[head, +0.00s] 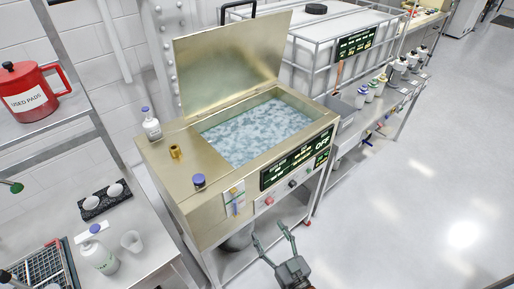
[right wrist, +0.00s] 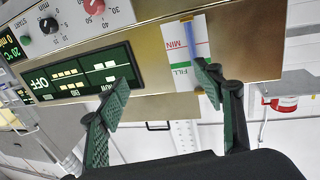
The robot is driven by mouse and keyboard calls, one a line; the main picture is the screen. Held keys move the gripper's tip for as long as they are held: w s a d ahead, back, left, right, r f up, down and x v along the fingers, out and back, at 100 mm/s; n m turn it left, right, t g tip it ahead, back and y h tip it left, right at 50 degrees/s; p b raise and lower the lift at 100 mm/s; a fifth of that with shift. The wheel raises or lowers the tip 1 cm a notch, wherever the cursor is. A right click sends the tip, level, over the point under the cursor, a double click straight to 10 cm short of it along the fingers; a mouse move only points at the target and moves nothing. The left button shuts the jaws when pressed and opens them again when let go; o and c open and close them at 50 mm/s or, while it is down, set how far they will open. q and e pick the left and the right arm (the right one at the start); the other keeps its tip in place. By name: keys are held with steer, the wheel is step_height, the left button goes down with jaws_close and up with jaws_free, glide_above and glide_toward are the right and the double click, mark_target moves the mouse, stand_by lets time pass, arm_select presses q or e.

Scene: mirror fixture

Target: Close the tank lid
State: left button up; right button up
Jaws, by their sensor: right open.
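The tank (head: 180,215) is a brass-coloured metal box on a stand, filled with bluish rippled liquid (head: 255,130). Its lid (head: 230,62) stands raised at the back edge, tilted backward, with a black handle (head: 238,10) at its top. My right gripper (head: 273,238) is open and empty, low in front of the tank's front face and well away from the lid. In the right wrist view its fingers (right wrist: 160,95) are spread before the front panel (right wrist: 150,60), which shows dark displays and a level strip. My left gripper is not seen.
A white bottle (head: 151,124), a brass fitting (head: 175,152) and a blue-capped item (head: 199,181) stand on the tank's left top. A caged white container (head: 330,45) is behind. A side bench (head: 115,235) is at left. Open floor (head: 430,190) lies at right.

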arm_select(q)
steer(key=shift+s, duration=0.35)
